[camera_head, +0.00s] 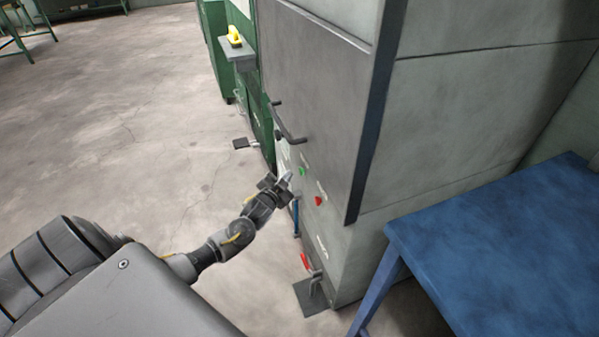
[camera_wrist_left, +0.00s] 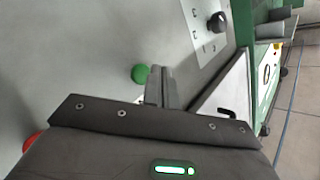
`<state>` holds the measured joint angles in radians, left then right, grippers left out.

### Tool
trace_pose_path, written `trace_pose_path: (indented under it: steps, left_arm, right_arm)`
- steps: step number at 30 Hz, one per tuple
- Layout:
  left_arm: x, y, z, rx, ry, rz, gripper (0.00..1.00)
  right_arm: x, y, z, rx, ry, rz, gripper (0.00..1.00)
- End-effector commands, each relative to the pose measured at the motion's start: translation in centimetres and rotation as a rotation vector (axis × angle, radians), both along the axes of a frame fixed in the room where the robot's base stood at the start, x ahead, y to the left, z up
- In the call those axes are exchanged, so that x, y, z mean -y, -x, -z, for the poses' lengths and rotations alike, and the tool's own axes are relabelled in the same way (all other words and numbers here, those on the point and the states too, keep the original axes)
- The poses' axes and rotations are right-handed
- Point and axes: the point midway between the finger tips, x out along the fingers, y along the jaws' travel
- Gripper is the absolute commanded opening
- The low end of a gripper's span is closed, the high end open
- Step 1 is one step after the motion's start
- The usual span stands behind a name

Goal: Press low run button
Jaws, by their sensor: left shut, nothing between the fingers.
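A green button (camera_head: 302,171) and a red button (camera_head: 320,200) sit on the lower front of the grey machine (camera_head: 320,100). In the left wrist view the green button (camera_wrist_left: 141,74) is just left of my fingers and the red button (camera_wrist_left: 30,141) is at the left edge, partly hidden by my gripper body. My left gripper (camera_head: 287,177) is shut and empty, close to the panel beside the green button. In the left wrist view its fingertips (camera_wrist_left: 160,82) point at the panel; I cannot tell whether they touch it. No label names the low run button legibly. My right gripper is not in view.
A black knob (camera_wrist_left: 217,22) on a pale plate is near the fingers. A dark handle (camera_head: 287,124) juts out above the buttons. A blue table (camera_head: 500,250) stands at the right, and a red pedal (camera_head: 306,262) is low.

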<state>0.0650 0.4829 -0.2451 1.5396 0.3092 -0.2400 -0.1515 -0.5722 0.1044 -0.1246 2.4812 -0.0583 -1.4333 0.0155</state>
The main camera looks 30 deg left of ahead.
Motion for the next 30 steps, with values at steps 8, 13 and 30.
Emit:
trace_pose_path:
  steps: [8,13,30]
  left_arm:
    - [-1.7,2.4,-0.2,-0.004,-0.003,-0.001,0.0]
    - [-2.2,3.3,-0.1,-0.002,-0.001,0.0,0.0]
    - [-2.4,3.4,0.0,-0.001,-0.001,0.001,0.0]
  right_arm:
    - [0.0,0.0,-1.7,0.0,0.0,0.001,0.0]
    - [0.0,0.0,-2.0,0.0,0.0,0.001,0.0]
    - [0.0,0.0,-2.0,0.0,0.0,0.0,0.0]
